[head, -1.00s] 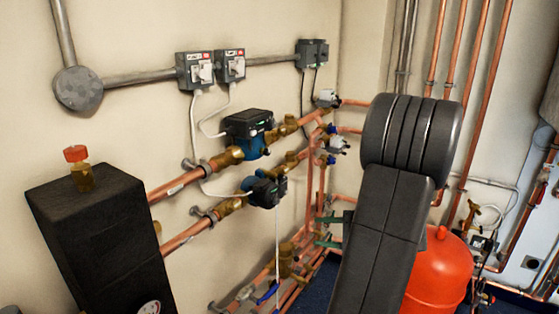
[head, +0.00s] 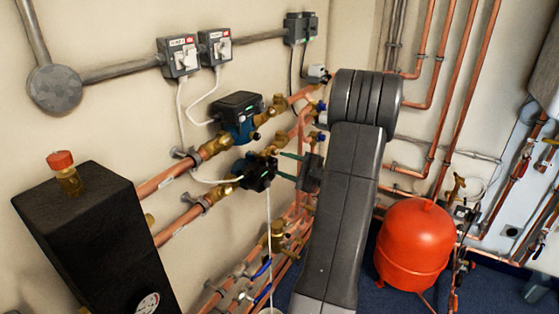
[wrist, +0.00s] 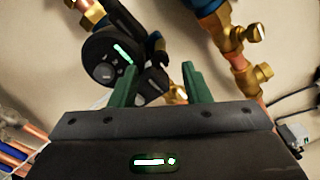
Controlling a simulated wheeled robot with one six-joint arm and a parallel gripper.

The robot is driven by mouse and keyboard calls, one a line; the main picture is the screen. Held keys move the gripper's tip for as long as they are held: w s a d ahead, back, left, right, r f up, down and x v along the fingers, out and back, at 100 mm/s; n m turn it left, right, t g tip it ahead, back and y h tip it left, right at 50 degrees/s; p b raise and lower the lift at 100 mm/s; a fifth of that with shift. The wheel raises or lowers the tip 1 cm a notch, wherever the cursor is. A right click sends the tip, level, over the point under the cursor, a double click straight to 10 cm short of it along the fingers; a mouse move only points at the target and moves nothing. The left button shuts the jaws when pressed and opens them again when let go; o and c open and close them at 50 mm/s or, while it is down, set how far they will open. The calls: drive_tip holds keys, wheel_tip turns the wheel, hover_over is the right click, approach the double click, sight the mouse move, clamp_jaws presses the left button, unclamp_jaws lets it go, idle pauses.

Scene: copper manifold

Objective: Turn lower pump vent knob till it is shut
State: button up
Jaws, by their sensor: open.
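The lower pump (head: 258,174) is a black unit on the lower copper pipe run in the head view. In the wrist view its dark body with a round face (wrist: 103,68) fills the upper left. A small dark knob-like part (wrist: 153,84) shows between the finger lines; it looks like the vent knob, but I cannot tell its turn position. My gripper (head: 278,165) is open, its two green fingers pointing at the pump's right side. In the wrist view the gripper (wrist: 160,68) has a clear gap between its fingers. I cannot tell whether either finger touches the pump.
The upper pump (head: 237,116) sits just above, with brass valves (head: 272,107) beside it. A white cable (head: 268,225) hangs below the lower pump. A black box (head: 85,240) stands at left. A red tank (head: 413,245) stands on the blue floor at right.

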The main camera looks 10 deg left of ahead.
sight(271, 160)
drive_tip(key=shift+x, duration=1.2)
clamp_jaws()
